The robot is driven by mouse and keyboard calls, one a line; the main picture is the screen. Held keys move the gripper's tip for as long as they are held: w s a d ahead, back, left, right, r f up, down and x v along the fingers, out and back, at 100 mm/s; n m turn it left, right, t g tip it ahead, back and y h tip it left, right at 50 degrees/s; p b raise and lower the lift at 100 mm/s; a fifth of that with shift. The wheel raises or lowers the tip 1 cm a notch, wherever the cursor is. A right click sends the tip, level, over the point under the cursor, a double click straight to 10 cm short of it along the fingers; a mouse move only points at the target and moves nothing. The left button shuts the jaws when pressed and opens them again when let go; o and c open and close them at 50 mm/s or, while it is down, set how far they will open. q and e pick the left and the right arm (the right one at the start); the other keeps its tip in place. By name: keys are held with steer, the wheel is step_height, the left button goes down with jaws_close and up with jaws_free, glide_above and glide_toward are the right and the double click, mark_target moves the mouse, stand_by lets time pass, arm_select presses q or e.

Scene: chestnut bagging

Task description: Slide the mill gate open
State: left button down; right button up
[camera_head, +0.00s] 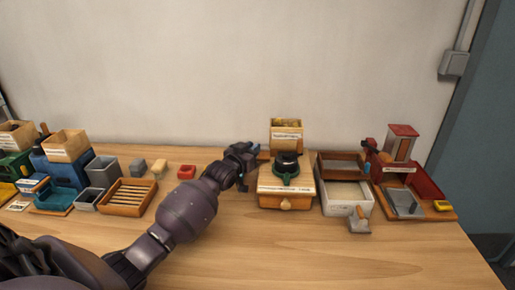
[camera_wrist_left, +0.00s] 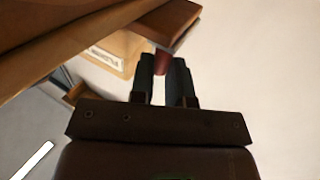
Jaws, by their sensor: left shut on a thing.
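The mill (camera_head: 286,187) stands right of the table's middle, a wooden box with a dark green top and a small front drawer knob. My left gripper (camera_head: 246,155) reaches in from the left and is at the mill's upper left side. In the left wrist view my left gripper (camera_wrist_left: 168,72) is shut on a small dark red knob (camera_wrist_left: 162,60) under a brown wooden piece (camera_wrist_left: 168,24). This piece appears to be the gate; how far it is slid cannot be told. My right gripper is not in view.
A labelled wooden box (camera_head: 286,132) stands behind the mill. A white-walled tray (camera_head: 344,207) and a red-roofed wooden device (camera_head: 401,146) stand to the right. A slatted wooden tray (camera_head: 128,198) and a red block (camera_head: 187,172) lie to the left. The front table is clear.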

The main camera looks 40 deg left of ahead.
arm_select(q)
steer(key=shift+a, duration=0.15)
steer(key=c, duration=1.1)
jaws_free()
steer(key=shift+s, duration=0.1)
steer(key=s+p, duration=0.1)
steer(key=s, duration=0.9)
steer(key=shift+s+d, duration=0.35)
steer(key=shift+s, duration=0.05)
